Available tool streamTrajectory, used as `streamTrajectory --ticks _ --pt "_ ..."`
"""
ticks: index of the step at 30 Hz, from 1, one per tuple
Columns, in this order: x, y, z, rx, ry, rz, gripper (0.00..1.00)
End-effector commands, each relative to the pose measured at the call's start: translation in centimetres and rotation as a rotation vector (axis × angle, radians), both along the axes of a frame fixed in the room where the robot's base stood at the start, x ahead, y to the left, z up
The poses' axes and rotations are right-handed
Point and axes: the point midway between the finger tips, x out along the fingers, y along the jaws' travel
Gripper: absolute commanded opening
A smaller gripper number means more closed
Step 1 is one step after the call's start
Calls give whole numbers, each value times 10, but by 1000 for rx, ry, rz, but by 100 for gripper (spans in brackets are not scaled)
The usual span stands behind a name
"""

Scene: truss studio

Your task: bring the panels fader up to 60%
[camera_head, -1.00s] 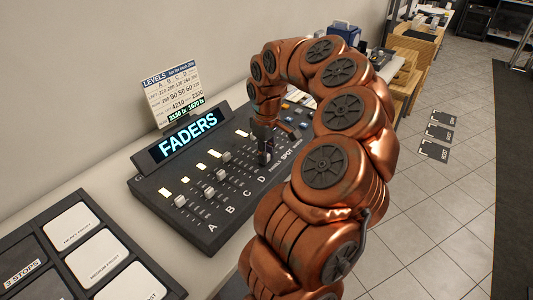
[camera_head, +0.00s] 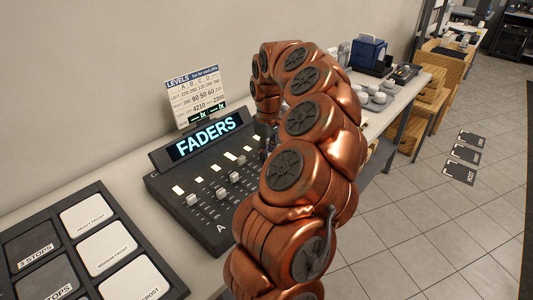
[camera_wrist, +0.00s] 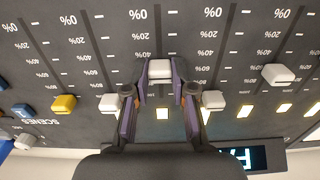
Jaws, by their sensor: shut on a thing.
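The fader console (camera_head: 160,205) stands on the counter, with its lit FADERS display (camera_head: 209,135) at the back. In the wrist view my gripper (camera_wrist: 160,88) is shut on a white fader cap (camera_wrist: 159,70), one jaw on each side. The cap sits partway along its track, well away from the 0% end; the mark beside it is partly hidden. Its name label is out of the wrist view. Other white caps show at its left (camera_wrist: 108,103), right (camera_wrist: 213,100) and far right (camera_wrist: 278,74). In the head view my arm covers the panels label and most of the gripper.
A LEVELS card (camera_head: 195,97) stands behind the display. A yellow cap (camera_wrist: 64,103) and a blue cap (camera_wrist: 22,111) are farther left in the wrist view.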

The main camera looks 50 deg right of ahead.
Motion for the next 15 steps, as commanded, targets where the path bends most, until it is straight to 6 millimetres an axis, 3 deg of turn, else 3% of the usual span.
streamTrajectory --ticks 8,15 --pt "1 0 0 0 0 1 50" --pt "0 0 0 0 1 1 50"
